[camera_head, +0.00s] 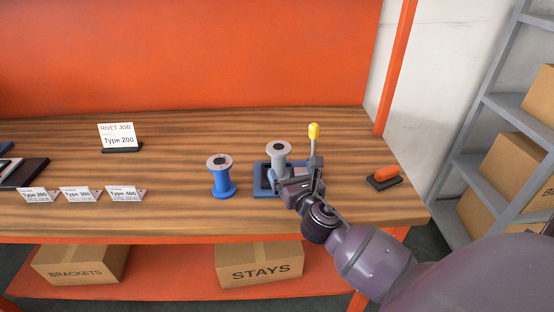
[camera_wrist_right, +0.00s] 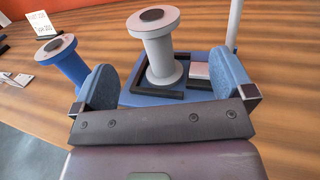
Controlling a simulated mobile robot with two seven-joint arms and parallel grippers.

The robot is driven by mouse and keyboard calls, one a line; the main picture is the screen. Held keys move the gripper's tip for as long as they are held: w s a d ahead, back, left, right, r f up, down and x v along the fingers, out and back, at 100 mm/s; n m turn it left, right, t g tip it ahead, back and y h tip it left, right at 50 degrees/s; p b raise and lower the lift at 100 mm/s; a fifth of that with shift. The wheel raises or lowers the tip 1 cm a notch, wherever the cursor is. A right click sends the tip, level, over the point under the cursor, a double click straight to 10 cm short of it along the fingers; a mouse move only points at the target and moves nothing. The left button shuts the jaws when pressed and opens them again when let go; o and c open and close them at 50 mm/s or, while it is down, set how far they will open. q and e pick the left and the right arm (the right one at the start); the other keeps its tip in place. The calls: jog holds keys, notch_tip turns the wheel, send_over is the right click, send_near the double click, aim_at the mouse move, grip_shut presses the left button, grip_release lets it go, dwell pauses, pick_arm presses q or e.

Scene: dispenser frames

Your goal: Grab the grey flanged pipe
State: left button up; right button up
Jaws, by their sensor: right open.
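The grey flanged pipe (camera_head: 280,150) stands upright on a blue base (camera_head: 261,188) on the wooden workbench. It also shows in the right wrist view (camera_wrist_right: 159,50), ahead of the gap between my fingers. My right gripper (camera_head: 290,186) is open and empty, at the near side of the blue base, with its two blue-padded fingers (camera_wrist_right: 165,88) spread. The pipe appears beyond the fingertips, and I cannot tell the exact distance. A blue flanged pipe (camera_head: 223,178) stands upright on the bench to the left of the base. My left gripper is not in view.
A post with a yellow top (camera_head: 314,132) rises at the base's right. An orange object on a black pad (camera_head: 385,175) lies further right. Label cards (camera_head: 80,194) line the front left, with a sign (camera_head: 117,138) behind. Bare bench lies between the sign and the blue pipe.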

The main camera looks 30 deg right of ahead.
aim_at(279, 153)
jog(key=x, duration=0.4)
jog(key=shift+w, duration=0.15)
jog(key=w, duration=0.2)
jog(key=w+b, duration=0.1)
jog(key=w, duration=0.1)
jog(key=shift+d+f, duration=0.2)
jog(key=shift+f, duration=0.15)
jog(key=shift+w+d, duration=0.2)
jog(key=shift+w, duration=0.35)
jog(key=shift+c, duration=0.3)
jog(key=c, duration=1.2)
jog(key=shift+r, duration=0.1)
jog(key=shift+c, duration=0.2)
